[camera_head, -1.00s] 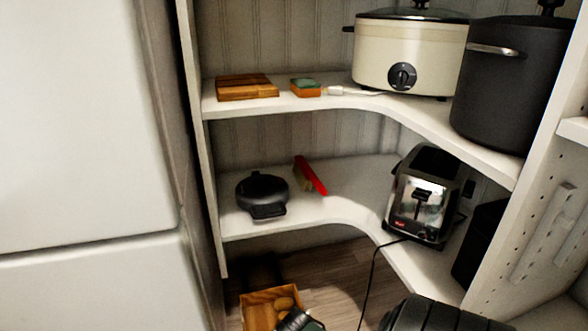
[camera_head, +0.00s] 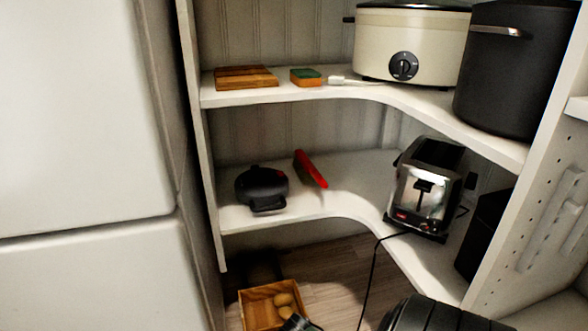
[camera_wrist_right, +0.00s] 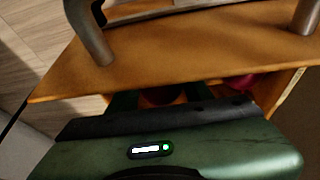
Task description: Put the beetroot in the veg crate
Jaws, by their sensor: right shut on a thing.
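My right gripper (camera_head: 296,322) shows only in part at the crate's front right. In the wrist view its green body lies close to the crate wall. A dark reddish round thing, apparently the beetroot (camera_wrist_right: 162,96), sits between its shut fingers, mostly hidden in shadow. A magenta patch (camera_wrist_right: 240,82) shows beside it; I cannot tell what it is. My left gripper is out of view.
A grey metal handle (camera_wrist_right: 92,40) crosses the crate wall in the wrist view. The toaster's cord (camera_head: 371,270) hangs right of the crate.

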